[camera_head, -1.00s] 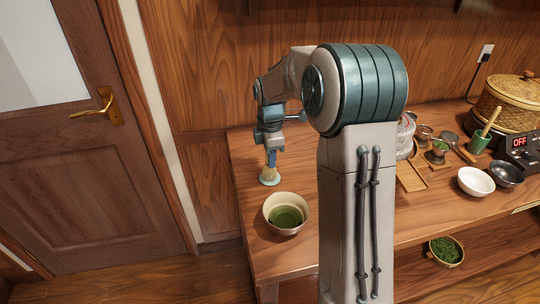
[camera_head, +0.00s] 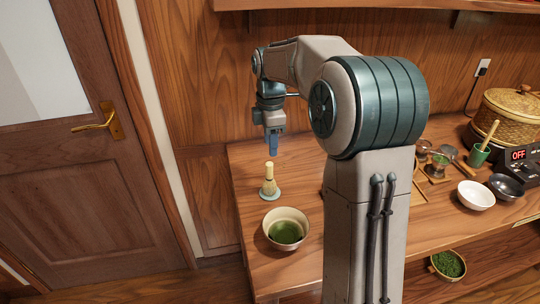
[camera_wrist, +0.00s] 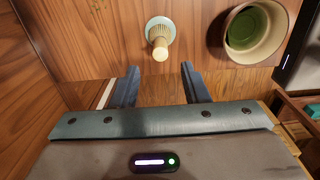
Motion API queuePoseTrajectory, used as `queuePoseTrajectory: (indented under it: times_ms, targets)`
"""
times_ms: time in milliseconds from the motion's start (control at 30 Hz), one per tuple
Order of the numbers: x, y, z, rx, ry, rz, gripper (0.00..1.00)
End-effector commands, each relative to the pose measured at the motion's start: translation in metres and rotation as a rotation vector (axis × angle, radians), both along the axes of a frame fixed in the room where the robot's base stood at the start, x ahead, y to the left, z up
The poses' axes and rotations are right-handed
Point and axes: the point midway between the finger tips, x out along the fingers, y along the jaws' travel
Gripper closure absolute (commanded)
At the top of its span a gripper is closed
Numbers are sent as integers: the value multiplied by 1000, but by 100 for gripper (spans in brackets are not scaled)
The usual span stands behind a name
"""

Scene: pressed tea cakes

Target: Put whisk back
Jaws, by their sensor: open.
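The bamboo whisk (camera_head: 269,180) stands upright on a pale green round holder (camera_head: 270,195) near the table's left end. In the wrist view the whisk (camera_wrist: 160,43) shows from above on its holder (camera_wrist: 160,24), ahead of the fingers. My gripper (camera_head: 272,146) hangs above and slightly behind the whisk, apart from it. In the wrist view my gripper (camera_wrist: 158,88) has its two blue fingers spread wide with nothing between them.
A cream bowl (camera_head: 286,228) with green tea stands in front of the whisk. White (camera_head: 476,195) and dark (camera_head: 506,186) bowls, a green whisk-like cup (camera_head: 478,155) and a woven steamer (camera_head: 513,114) are at the right. The table's left end around the whisk is free.

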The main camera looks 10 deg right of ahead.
Motion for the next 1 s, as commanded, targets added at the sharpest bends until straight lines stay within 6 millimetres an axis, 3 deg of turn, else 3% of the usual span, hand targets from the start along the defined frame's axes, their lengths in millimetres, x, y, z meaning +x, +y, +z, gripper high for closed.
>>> queuePoseTrajectory:
  times_ms: [167,333,633,800,1000]
  targets:
    - [-2,0,15,-1,-1,-8,59]
    - [-29,4,24,-13,-26,-154,59]
    - [-134,6,22,12,-132,-770,59]
    - [-196,4,5,77,-179,-1131,59]
    - [-247,3,-19,161,-198,-1452,59]
